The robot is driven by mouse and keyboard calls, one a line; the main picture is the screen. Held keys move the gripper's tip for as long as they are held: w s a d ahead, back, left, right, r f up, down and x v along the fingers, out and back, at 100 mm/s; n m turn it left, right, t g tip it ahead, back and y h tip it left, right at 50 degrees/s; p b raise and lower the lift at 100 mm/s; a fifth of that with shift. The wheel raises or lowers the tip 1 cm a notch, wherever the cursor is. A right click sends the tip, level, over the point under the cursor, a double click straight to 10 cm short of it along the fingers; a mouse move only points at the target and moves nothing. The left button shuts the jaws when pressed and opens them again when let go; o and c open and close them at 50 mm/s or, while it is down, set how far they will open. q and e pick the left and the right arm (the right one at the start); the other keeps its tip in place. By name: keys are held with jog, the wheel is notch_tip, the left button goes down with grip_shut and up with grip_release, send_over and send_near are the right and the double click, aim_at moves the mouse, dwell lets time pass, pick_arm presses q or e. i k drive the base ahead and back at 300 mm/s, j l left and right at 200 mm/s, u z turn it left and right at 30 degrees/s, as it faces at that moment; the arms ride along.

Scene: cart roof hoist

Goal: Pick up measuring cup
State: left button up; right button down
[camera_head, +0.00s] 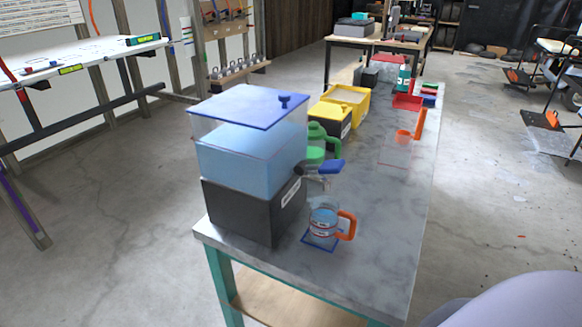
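A clear measuring cup (322,222) with red markings and an orange handle (347,226) stands upright near the close end of the grey table (375,240). It appears to hold bluish liquid. It stands on a blue-outlined square (319,243), with the handle pointing right. A dispenser tank (250,155) with blue liquid and a blue lid sits on a black base left of the cup. Its tap (318,175) with a blue lever is just above the cup. Neither of my grippers is in view.
A small orange-handled vessel (407,135) stands farther back by a red-outlined square (396,152). The table right of the cup is clear. A pale rounded part of me shows at bottom right.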

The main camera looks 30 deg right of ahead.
aim_at(325, 212)
jog(key=z, duration=1.25)
